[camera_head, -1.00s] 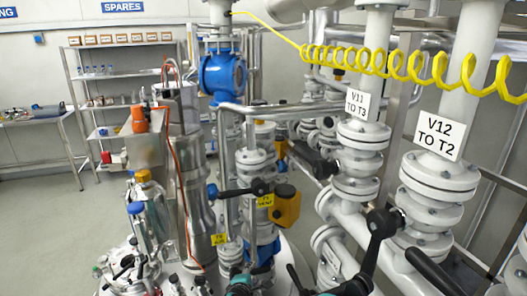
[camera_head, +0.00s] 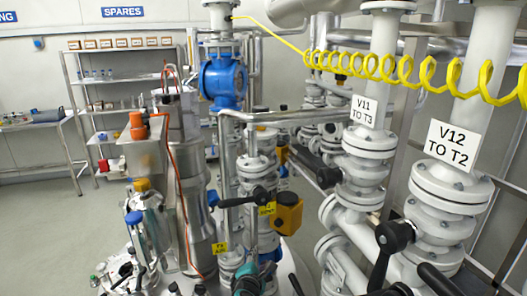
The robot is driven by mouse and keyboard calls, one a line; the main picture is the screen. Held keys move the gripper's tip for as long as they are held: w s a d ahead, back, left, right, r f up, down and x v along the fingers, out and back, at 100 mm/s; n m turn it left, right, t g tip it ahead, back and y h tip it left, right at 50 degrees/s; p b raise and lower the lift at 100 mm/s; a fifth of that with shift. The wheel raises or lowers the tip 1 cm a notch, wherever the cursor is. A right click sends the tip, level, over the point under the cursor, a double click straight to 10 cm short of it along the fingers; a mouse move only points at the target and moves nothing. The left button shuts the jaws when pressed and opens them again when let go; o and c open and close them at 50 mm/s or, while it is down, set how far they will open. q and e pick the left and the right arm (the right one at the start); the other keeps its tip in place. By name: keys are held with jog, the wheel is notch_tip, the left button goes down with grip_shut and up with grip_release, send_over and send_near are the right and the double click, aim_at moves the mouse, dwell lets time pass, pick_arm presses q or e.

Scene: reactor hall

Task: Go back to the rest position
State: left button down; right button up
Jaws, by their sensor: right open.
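My left gripper does not show in the head view.
White pipes with V11 (camera_head: 364,111) and V12 (camera_head: 452,147) signs stand at right, with a black valve handle (camera_head: 394,236) below. A yellow coiled hose (camera_head: 400,70) crosses above. A blue valve (camera_head: 222,79) and steel vessel (camera_head: 196,215) stand left. Floor (camera_head: 60,220) is clear at far left.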

jog(key=s+d+r+n+t+y, duration=0.1)
jog(key=s+r+n+t+y, duration=0.15)
jog(key=r+n, duration=0.8)
jog(key=s+d+r+n+t+y, duration=0.1)
jog(key=s+d+r+n+y, duration=0.2)
jog(key=r+n, duration=0.75)
jog(key=s+d+f+n+g+h, duration=0.1)
jog(key=s+d+f+n+g, duration=0.4)
jog(key=s+n, duration=0.7)
jog(key=s+d+f+n+g+h, duration=0.2)
jog(key=s+d+f+n+g, duration=0.3)
jog(key=s+d+f+n, duration=0.5)
jog(key=s+f+n, duration=0.3)
jog(key=n, duration=0.3)
jog(key=shift+d+f, duration=0.2)
jog(key=shift+f, duration=0.2)
